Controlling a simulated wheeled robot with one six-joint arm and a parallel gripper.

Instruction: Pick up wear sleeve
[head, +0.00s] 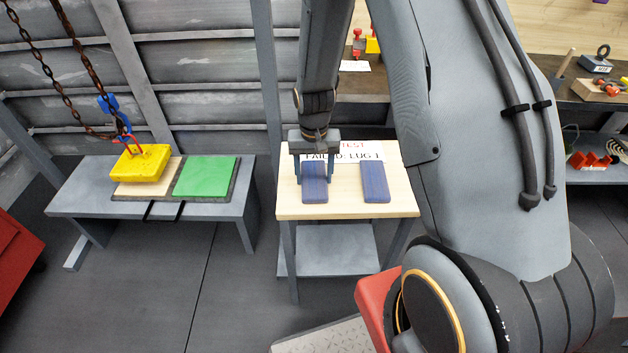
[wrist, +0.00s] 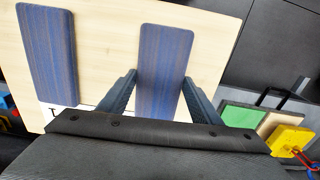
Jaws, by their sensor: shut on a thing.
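Two blue slabs with rounded corners lie on a pale wooden-topped table in the head view. My gripper (head: 314,168) points down at the left slab (head: 314,188), with one finger on each side of it. In the wrist view my gripper (wrist: 160,82) is shut across this same slab (wrist: 165,55), which appears to lie flat on the table top. The other slab (head: 375,182) lies apart to the right in the head view and at upper left in the wrist view (wrist: 48,50). Nothing is labelled as a wear sleeve.
The small table (head: 340,211) carries a white sign (head: 350,152), partly hidden by my arm. On the left, a grey bench (head: 75,198) holds a green panel (head: 206,177) and a yellow block (head: 142,164) beneath rusty chains. Dark floor lies between bench and table.

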